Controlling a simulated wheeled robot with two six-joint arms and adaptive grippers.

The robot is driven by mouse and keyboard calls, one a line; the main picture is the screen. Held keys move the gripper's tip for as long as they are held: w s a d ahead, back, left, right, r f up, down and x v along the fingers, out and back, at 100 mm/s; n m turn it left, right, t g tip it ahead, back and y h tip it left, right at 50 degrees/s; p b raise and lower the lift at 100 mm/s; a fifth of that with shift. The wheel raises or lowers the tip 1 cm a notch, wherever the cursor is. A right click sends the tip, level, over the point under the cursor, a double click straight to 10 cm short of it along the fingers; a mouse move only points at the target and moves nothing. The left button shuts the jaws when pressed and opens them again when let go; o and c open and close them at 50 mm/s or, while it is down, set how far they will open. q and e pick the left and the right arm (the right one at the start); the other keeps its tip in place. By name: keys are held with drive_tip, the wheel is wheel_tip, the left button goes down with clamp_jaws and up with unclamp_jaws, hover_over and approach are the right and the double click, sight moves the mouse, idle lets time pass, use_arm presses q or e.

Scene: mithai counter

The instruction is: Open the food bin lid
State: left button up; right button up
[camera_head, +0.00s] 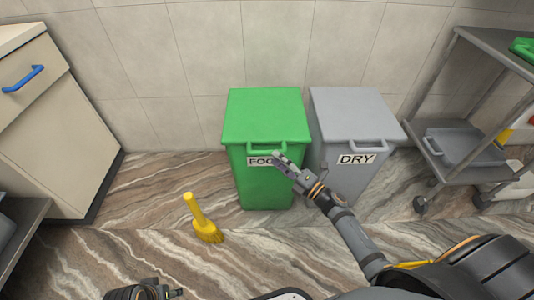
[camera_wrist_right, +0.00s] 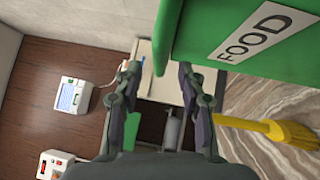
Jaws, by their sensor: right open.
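The green food bin (camera_head: 262,185) stands against the wall with its flat lid (camera_head: 265,110) shut. A green handle (camera_head: 258,148) runs along the lid's front edge, above a FOOD label (camera_wrist_right: 255,32). My right gripper (camera_head: 280,158) is in front of the bin, at the right part of the handle and label. In the right wrist view its two fingers (camera_wrist_right: 158,80) are apart, with the green lid edge (camera_wrist_right: 166,35) close to them; I cannot tell whether they touch. My left gripper (camera_head: 172,293) is partly visible low at the left, and its jaws are unclear.
A grey bin (camera_head: 358,115) labelled DRY stands close on the right. A yellow brush (camera_head: 203,222) is on the floor at front left. A cabinet (camera_head: 55,130) stands left and a grey shelf cart (camera_head: 468,150) right.

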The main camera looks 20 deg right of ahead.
sight(268, 152)
drive_tip(key=x, duration=0.5)
drive_tip(key=shift+w, duration=0.15)
clamp_jaws()
